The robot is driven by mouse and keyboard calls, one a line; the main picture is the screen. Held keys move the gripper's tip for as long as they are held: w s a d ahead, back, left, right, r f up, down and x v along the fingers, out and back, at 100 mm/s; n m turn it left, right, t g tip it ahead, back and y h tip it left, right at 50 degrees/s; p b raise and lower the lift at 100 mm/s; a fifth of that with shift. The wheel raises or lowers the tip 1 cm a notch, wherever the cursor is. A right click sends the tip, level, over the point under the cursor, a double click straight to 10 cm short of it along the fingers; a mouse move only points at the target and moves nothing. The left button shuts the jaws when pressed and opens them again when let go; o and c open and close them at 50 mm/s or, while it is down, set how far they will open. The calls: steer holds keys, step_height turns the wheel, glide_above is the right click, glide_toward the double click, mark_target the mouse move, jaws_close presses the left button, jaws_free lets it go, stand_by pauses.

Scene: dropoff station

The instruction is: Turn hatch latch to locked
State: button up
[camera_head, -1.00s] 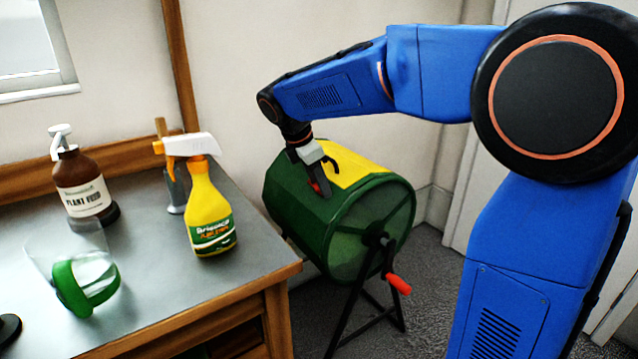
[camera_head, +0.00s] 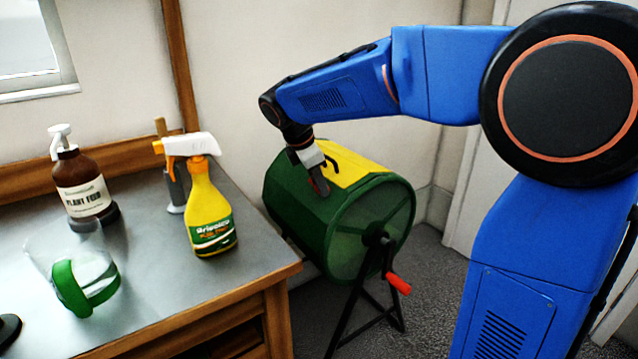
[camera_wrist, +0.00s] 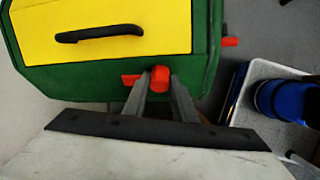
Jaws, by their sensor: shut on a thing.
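The green composter drum (camera_head: 345,230) stands tilted in view on a black stand, with a yellow hatch (camera_head: 350,165) on top. The hatch (camera_wrist: 105,28) fills the upper left of the wrist view. The red hatch latch (camera_wrist: 160,76) sits on the green rim just below the hatch's lower edge. My gripper (camera_wrist: 158,84) is shut on it, one finger on each side. A red piece (camera_wrist: 130,80) shows left of the left finger; whether it joins the latch is hidden by that finger. In the head view my gripper (camera_head: 320,184) mostly covers the latch.
A black handle (camera_wrist: 98,33) stands up from the hatch. A red crank grip (camera_head: 398,284) sticks out from the drum's end. The workbench (camera_head: 260,275) at left holds a yellow spray bottle (camera_head: 208,215), a brown pump bottle (camera_head: 82,185) and a clear cup with a green band (camera_head: 70,285).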

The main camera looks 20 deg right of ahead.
steer(key=m, duration=0.1)
steer(key=m+t, duration=0.1)
steer(key=m, duration=0.1)
steer(key=shift+s+m+t, duration=0.2)
steer(key=shift+m+t, duration=0.1)
steer(key=m, duration=0.2)
steer(key=m+t, duration=0.1)
steer(key=m, duration=0.1)
steer(key=shift+s+a+f+h, duration=0.1)
steer(key=shift+s+f+h, duration=0.05)
steer(key=shift+h, duration=0.25)
steer(key=m, duration=0.2)
steer(key=m+t+h, duration=0.1)
steer(key=m, duration=0.1)
steer(key=shift+s+a+f+t, duration=0.1)
steer(key=shift+a+f+t, duration=0.05)
steer(key=shift+t, duration=0.15)
steer(key=shift+m+t+h, duration=0.3)
steer(key=shift+m+h, duration=0.4)
steer(key=shift+m, duration=1.2)
steer(key=shift+f, duration=0.1)
steer(key=o, duration=1)
steer(key=shift+o, duration=0.2)
step_height(320, 180, up, 10)
